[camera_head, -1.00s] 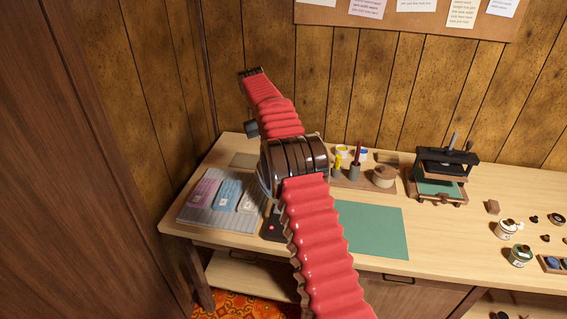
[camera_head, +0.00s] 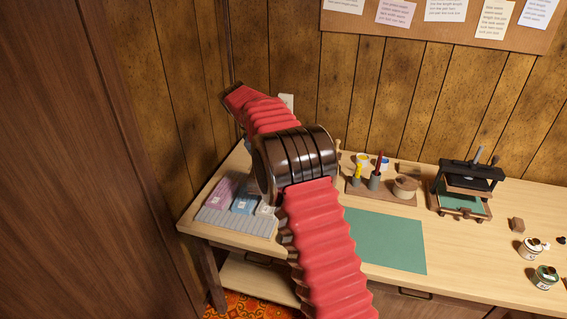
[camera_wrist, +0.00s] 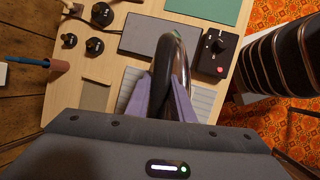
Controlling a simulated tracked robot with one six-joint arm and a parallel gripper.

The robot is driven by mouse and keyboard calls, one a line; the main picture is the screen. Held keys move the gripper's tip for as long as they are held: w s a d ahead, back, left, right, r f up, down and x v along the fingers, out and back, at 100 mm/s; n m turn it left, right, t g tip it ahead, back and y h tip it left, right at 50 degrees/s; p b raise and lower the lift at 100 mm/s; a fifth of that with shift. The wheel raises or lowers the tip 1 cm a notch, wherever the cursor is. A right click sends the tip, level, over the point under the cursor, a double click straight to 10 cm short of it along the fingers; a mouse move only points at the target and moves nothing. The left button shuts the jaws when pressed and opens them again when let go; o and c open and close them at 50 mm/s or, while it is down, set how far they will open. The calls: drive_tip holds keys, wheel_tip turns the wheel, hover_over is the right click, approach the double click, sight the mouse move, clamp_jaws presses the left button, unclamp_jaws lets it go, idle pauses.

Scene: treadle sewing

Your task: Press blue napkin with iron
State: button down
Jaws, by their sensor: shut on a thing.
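The blue napkin (camera_head: 243,201) lies folded on a grey ribbed mat (camera_head: 222,217) at the bench's left end in the head view. A pink-purple napkin (camera_head: 217,192) lies left of it and a whitish one (camera_head: 266,208) right of it, partly behind my arm. In the wrist view my gripper (camera_wrist: 172,85) has its purple fingers shut on the dark, shiny iron (camera_wrist: 165,60). The ribbed mat (camera_wrist: 203,102) shows beyond the fingers. The blue napkin cannot be made out there, and the gap under the iron cannot be judged. The head view hides my gripper.
A black box with a red button (camera_wrist: 216,52) and a dark grey pad (camera_wrist: 142,36) are near the iron. A green mat (camera_head: 385,240), a wooden pen holder (camera_head: 390,194) and a black press (camera_head: 468,180) stand to the right. Wood walls close off the left and back.

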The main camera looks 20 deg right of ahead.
drive_tip(key=w+a+n+t, duration=0.1)
drive_tip(key=n, duration=0.1)
drive_tip(key=w+a+n+t, duration=0.1)
drive_tip(key=n, duration=0.1)
drive_tip(key=shift+a+r+n, duration=0.1)
drive_tip(key=shift+n, duration=0.2)
drive_tip(key=w+a+n+t, duration=0.1)
drive_tip(key=n, duration=0.1)
drive_tip(key=w+a+n+y, duration=0.1)
drive_tip(key=n, duration=0.1)
drive_tip(key=shift+a+n+t, duration=0.2)
drive_tip(key=shift+n+t, duration=0.2)
drive_tip(key=n, duration=0.1)
drive_tip(key=w+a+n+y, duration=0.1)
drive_tip(key=a+n, duration=0.1)
drive_tip(key=shift+w+f+n+t+y, duration=0.25)
drive_tip(key=shift+n+t+y, duration=0.15)
drive_tip(key=shift+w+a+f+n+t+y, duration=0.1)
drive_tip(key=shift+w+a+n+y, duration=0.15)
drive_tip(key=shift+a+n, duration=0.3)
drive_tip(key=shift+w+a+r+n+t+y, duration=0.1)
drive_tip(key=shift+w+a+n+y, duration=0.25)
drive_tip(key=shift+n, duration=0.45)
drive_tip(key=shift+w+a+f+n+t+y, duration=0.1)
drive_tip(key=shift+w+a+n+y, duration=0.1)
drive_tip(key=shift+a+n, duration=0.35)
drive_tip(key=shift+d+f, duration=0.1)
drive_tip(key=shift+f, duration=0.05)
drive_tip(key=shift+f, duration=2.85)
drive_tip(key=shift+f, duration=0.35)
